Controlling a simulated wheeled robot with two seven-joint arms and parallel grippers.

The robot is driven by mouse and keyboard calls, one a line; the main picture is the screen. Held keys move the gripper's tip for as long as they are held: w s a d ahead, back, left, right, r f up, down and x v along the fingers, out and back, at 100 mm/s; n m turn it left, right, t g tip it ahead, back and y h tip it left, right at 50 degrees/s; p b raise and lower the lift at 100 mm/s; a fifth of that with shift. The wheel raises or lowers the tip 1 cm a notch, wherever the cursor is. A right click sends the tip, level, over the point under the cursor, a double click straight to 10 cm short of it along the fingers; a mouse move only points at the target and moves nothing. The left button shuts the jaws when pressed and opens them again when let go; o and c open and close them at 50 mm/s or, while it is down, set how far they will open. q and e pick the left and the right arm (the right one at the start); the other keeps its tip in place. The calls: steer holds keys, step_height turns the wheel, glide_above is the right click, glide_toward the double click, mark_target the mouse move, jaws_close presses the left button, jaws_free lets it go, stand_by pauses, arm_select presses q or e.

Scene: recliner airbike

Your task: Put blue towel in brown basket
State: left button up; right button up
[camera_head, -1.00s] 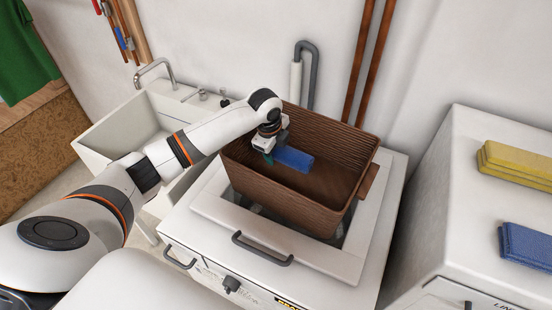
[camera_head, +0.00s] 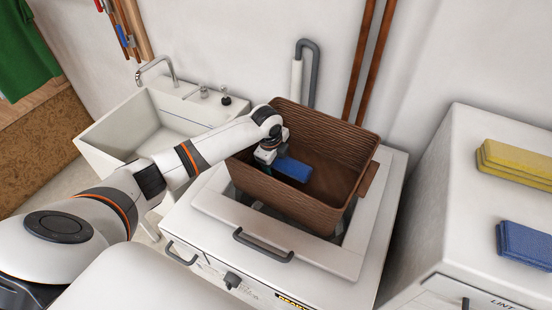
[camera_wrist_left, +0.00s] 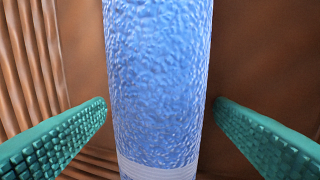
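The brown basket (camera_head: 338,212) stands on the white machine, its woven inside facing up. A folded blue towel (camera_head: 293,169) is inside the basket, near its left side. My left gripper (camera_head: 270,158) reaches into the basket at the towel's left end. In the left wrist view the blue towel (camera_wrist_left: 158,80) runs down the middle between my teal fingers, which are spread apart with brown gaps beside the towel lower down. Whether the towel rests on the basket floor is hard to tell. My right gripper is not in view.
Another folded blue towel (camera_head: 524,245) and a yellow towel stack (camera_head: 515,163) lie on the white appliance (camera_head: 462,185) at right. A white sink (camera_head: 125,125) with a tap is at left. Brown pipes (camera_head: 372,60) run up the wall behind the basket.

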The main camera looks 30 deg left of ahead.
arm_select(q)
steer(key=shift+r, duration=0.1)
steer(key=b+v, duration=0.1)
steer(key=v, duration=1.1)
steer(key=shift+b, duration=0.35)
steer(key=shift+r, duration=0.15)
